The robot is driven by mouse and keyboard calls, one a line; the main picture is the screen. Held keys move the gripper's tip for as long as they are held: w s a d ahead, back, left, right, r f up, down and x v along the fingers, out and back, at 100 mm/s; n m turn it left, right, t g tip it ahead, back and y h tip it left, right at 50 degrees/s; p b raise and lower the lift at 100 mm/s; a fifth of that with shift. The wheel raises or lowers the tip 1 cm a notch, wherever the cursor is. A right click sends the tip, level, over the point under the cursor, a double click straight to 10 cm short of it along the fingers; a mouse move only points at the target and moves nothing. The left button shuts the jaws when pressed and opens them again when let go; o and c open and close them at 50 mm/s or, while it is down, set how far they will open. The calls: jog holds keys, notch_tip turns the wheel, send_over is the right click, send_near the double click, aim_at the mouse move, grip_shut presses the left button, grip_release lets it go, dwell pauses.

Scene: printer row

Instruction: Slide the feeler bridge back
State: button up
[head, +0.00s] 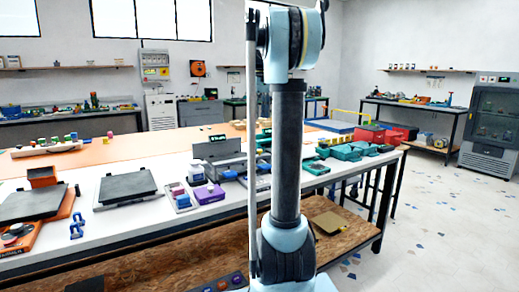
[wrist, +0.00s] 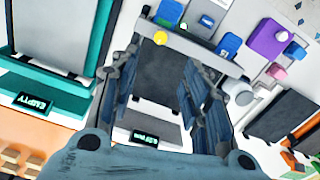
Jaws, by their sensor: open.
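The feeler bridge appears to be the grey bar (wrist: 205,53) lying across a grey machine with a dark bed (wrist: 158,82) in the wrist view. A yellow dot shows on or beside the bar. My gripper (wrist: 163,62) is open, with its two blue-grey fingers apart on either side of the dark bed and their tips near the bar. Whether the fingertips touch the bar cannot be told. In the head view a grey machine (head: 222,152) stands on the white bench, partly hidden by my arm; the gripper does not show there.
A teal machine (wrist: 98,72) with a display reading EMPTY (wrist: 34,101) stands beside the grey one. A purple block (wrist: 268,38) and blue pieces lie near the bar. In the head view, dark-topped plates (head: 128,186) sit on the bench to the left.

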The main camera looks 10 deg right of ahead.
aim_at(260, 150)
notch_tip(260, 150, down, 16)
jog(key=shift+r, duration=0.25)
dwell(0.4)
grip_shut()
